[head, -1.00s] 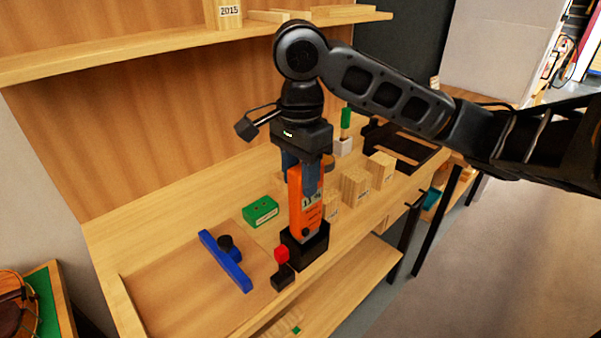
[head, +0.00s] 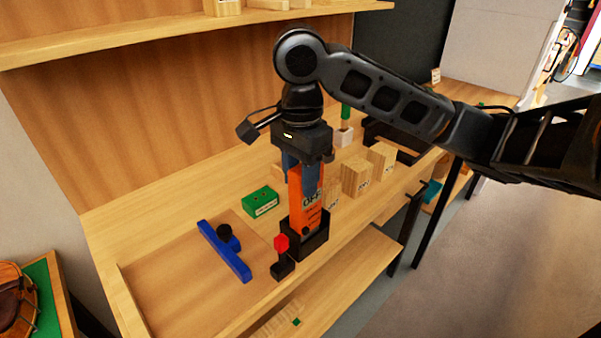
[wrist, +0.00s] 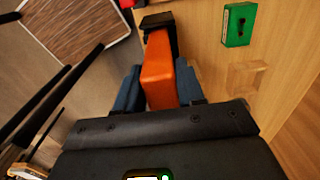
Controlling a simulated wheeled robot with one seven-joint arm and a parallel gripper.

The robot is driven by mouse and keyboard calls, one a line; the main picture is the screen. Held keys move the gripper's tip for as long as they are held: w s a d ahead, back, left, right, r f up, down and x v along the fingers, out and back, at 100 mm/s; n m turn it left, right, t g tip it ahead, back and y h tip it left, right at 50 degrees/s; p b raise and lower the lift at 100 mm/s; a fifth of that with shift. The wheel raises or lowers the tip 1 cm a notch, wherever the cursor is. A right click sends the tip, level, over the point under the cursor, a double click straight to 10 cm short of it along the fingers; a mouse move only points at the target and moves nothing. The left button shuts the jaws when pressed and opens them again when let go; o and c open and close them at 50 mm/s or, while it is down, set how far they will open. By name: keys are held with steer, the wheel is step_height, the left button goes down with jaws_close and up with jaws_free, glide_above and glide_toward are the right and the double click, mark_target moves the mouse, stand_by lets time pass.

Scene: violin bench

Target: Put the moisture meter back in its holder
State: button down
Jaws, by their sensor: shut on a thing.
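The moisture meter (head: 307,208) is an orange upright block with a small display that appears to read "OFF". Its lower end is inside the black open-topped holder (head: 313,243) near the bench's front edge. My gripper (head: 303,177) is above the holder, its blue fingers shut on the meter's upper part. In the wrist view the orange meter (wrist: 158,72) lies between the blue fingers, with part of the black holder (wrist: 160,21) beyond it. The holder's inside is mostly hidden, so I cannot tell whether the meter touches its floor.
A red-topped black piece (head: 282,256) stands just left of the holder. A blue bar with a black knob (head: 224,250) lies further left. A green block (head: 260,202) sits behind, and wooden blocks (head: 356,177) stand to the right. A shelf (head: 160,45) runs above the bench.

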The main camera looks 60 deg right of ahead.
steer(key=shift+f+b, duration=0.35)
steer(key=shift+f, duration=0.4)
steer(key=c, duration=0.6)
jaws_free()
steer(key=shift+r, duration=0.15)
